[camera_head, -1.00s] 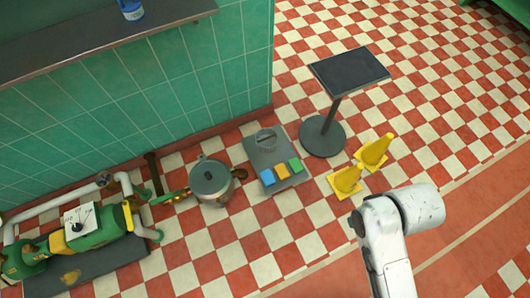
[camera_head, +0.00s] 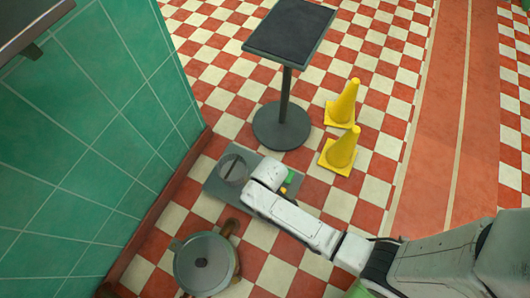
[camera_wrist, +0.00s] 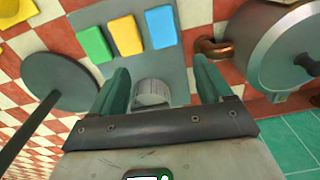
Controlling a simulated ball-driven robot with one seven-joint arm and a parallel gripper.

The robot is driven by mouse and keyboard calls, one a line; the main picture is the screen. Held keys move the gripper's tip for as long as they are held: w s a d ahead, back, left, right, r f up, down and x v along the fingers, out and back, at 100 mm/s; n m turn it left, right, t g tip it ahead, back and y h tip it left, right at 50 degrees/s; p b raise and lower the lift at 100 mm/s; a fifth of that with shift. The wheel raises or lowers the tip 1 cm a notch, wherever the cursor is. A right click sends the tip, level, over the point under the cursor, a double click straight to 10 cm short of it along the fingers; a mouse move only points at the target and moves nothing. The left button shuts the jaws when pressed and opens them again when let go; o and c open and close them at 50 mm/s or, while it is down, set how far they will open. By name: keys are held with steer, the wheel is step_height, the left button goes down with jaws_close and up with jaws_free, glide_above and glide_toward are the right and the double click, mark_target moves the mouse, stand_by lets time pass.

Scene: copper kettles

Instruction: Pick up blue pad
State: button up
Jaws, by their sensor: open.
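The blue pad (camera_wrist: 160,27) lies on a grey board (camera_wrist: 141,66) at the top of the wrist view. It is the pad nearest the pot, beside a yellow pad (camera_wrist: 126,36) and a green pad (camera_wrist: 94,44). My gripper (camera_wrist: 160,68) is open and empty, its two green fingers apart over the board. A round ridged grey knob (camera_wrist: 152,92) shows between the fingers, and the blue pad is beyond the fingertips. In the head view my arm hides the blue pad; the green pad (camera_head: 289,175) shows beside it.
A lidded grey pot (camera_head: 205,262) with copper-coloured fittings stands near the board. A stand with a black top (camera_head: 289,35) and round base is behind it. Two yellow cones (camera_head: 341,151) stand to the right. A green tiled wall (camera_head: 95,125) is at left. Checkered floor is open beyond.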

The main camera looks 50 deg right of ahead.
steer(key=shift+n, duration=0.4)
steer(key=f+b, duration=0.2)
steer(key=f, duration=0.3)
steer(key=f+b, duration=0.2)
steer(key=f, duration=0.2)
steer(key=a+f+b, duration=0.1)
steer(key=f+b, duration=0.2)
steer(key=f, duration=0.2)
steer(key=shift+w+f, duration=0.35)
steer(key=shift+w, duration=0.05)
steer(key=f+b, duration=0.4)
steer(key=f, duration=0.1)
steer(key=shift+s+d+f, duration=0.1)
steer(key=shift+s+d, duration=0.05)
steer(key=shift+s, duration=0.05)
steer(key=shift+c, duration=0.4)
